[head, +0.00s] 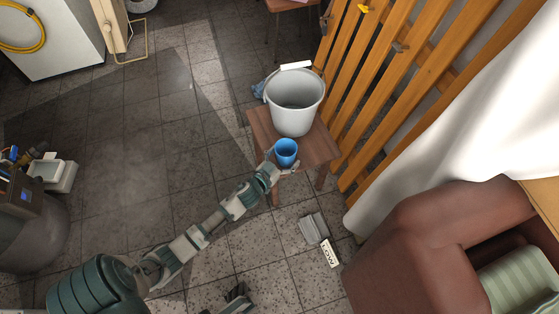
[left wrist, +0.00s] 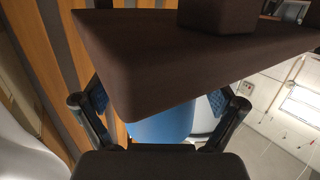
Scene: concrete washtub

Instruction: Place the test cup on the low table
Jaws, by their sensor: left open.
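The blue test cup (head: 287,153) is upright at the front edge of the low brown table (head: 322,150) in the head view. My left gripper (head: 284,160) is open, with its fingers on either side of the cup. In the left wrist view the cup (left wrist: 163,124) shows between the two open fingers (left wrist: 160,102). The dark brown tabletop (left wrist: 180,60) cuts across this view and hides part of the cup. I cannot tell whether the cup's base touches the tabletop. My right gripper is not clearly seen.
A white bucket (head: 294,105) stands on the table just behind the cup. A wooden slat rack (head: 375,85) rises on the right. A brown armchair (head: 430,240) is at the lower right. Small grey items (head: 313,229) lie on the tiled floor. The floor left of the table is clear.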

